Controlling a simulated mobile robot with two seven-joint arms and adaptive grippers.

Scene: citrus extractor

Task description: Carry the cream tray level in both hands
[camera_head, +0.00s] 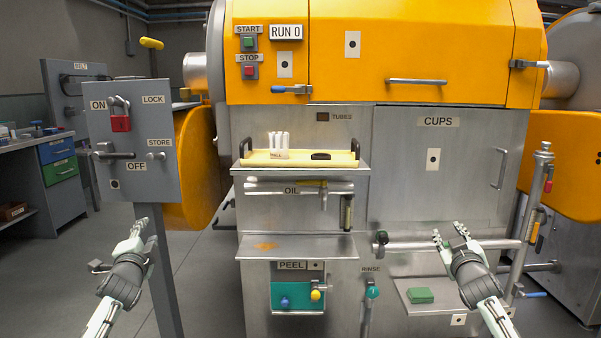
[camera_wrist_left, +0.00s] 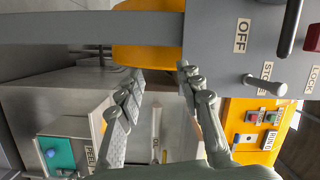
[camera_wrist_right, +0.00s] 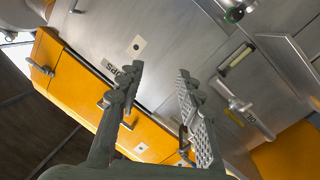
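The cream tray (camera_head: 256,160) sits level on a steel shelf at the middle of the machine, with an upright black handle at each end. A rack of white tubes (camera_head: 279,145) stands on it, and a dark object (camera_head: 320,156) lies to their right. My left gripper (camera_head: 135,232) is open and empty, well left of the tray and lower in the picture, by the grey control post. Its spread fingers show in the left wrist view (camera_wrist_left: 160,72). My right gripper (camera_head: 449,232) is open and empty, right of the tray and lower in the picture. Its fingers are apart in the right wrist view (camera_wrist_right: 160,72).
A horizontal steel pipe (camera_head: 405,246) runs near my right gripper. An OIL pipe (camera_head: 275,188) is under the tray shelf. A lower ledge (camera_head: 320,246) juts out below.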

